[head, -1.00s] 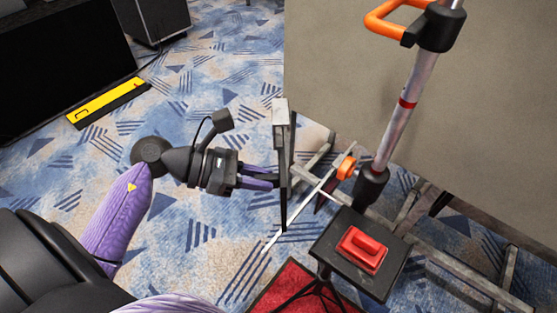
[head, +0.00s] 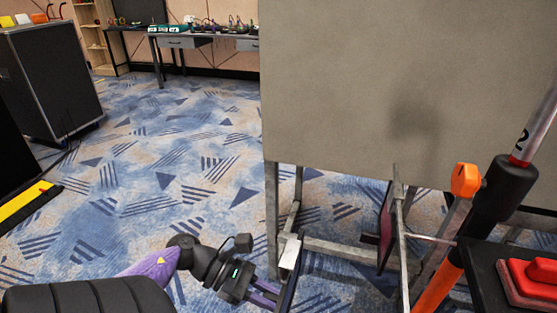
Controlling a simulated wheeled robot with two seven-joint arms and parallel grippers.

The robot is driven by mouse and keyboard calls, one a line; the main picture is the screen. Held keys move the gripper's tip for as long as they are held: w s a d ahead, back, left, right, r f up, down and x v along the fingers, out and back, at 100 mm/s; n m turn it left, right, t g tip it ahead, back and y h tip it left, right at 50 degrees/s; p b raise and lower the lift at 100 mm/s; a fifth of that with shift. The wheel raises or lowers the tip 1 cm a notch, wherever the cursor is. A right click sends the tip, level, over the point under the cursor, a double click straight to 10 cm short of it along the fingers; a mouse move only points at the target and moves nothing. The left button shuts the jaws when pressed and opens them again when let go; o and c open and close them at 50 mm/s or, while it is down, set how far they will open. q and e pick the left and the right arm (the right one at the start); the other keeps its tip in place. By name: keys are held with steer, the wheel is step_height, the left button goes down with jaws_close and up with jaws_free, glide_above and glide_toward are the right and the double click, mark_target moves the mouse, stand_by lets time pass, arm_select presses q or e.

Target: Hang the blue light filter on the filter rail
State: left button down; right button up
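My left gripper (head: 264,294) is at the bottom centre of the head view, its purple fingers closed at a thin, dark plate (head: 287,290) seen edge-on with a pale grey block (head: 291,252) at its top. I take this plate for the light filter; its face and blue colour do not show. A dark red framed panel (head: 386,228), also nearly edge-on, is upright at a metal stand to the right. A thin metal bar (head: 430,238) runs right from there; I cannot tell whether it is the filter rail. My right gripper is out of view.
A large grey panel (head: 400,85) on a metal frame (head: 340,250) stands ahead. At right are an orange-and-black pole (head: 495,200) and a black stand top with a red object (head: 535,280). Open carpet (head: 150,190) lies left, with a black case (head: 55,80) beyond.

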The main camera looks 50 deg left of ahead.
mark_target(290, 303)
arm_select(q)
steer(key=shift+w+d, duration=0.1)
steer(key=shift+d, duration=0.1)
steer(key=w+d, duration=0.1)
steer(key=w+d+p, duration=0.1)
steer(key=d, duration=0.1)
steer(key=w+d+f, duration=0.1)
steer(key=w+d, duration=0.5)
steer(key=d, duration=0.4)
steer(key=shift+w+f, duration=0.25)
steer(key=shift+w, duration=0.15)
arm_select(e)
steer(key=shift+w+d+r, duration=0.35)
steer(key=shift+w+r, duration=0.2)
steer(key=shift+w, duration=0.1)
